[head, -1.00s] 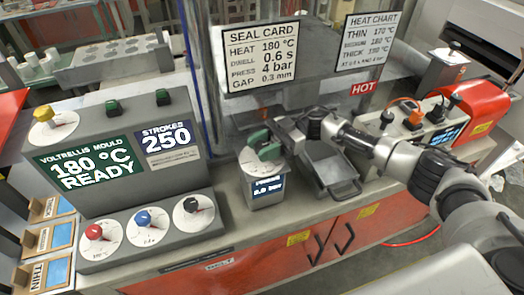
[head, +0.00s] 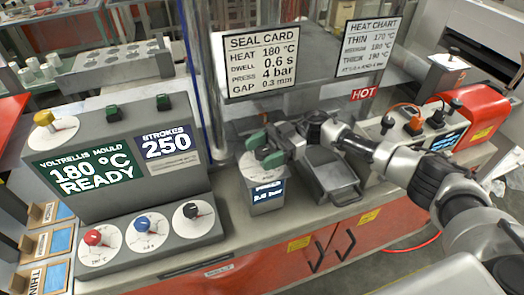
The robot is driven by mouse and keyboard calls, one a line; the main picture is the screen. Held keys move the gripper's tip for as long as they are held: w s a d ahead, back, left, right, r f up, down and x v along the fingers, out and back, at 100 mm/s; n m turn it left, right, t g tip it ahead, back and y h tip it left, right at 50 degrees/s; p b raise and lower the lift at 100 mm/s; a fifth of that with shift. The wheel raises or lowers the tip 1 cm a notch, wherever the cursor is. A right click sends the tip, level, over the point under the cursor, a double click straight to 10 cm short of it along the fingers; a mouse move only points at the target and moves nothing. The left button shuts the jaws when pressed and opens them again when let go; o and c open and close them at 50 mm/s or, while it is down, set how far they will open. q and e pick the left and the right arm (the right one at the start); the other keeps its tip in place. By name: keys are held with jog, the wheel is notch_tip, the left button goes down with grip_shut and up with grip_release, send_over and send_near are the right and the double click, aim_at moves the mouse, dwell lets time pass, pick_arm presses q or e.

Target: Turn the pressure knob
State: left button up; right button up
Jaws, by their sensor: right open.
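The pressure unit (head: 268,195) is a small grey box on the bench with a round white dial on top and a blue display on its front. The display text is too blurred to read surely. My right gripper (head: 264,150) is open over the dial, reaching in from the right. Two green pieces with a gap between them show at its end, over the far part of the dial. The pressure knob is largely hidden there, and I cannot tell whether the fingers touch it. My left gripper is not in view.
A grey tray (head: 328,172) with a handle stands just right of the unit, beneath my right arm. The control console (head: 150,200) with red, blue and black knobs stands at left. A seal card (head: 262,60) hangs behind. Bench space in front of the unit is narrow.

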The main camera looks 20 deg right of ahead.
jog(key=b+v, duration=0.4)
jog(key=v, duration=0.6)
jog(key=shift+d, duration=0.3)
jog(key=shift+w, duration=0.1)
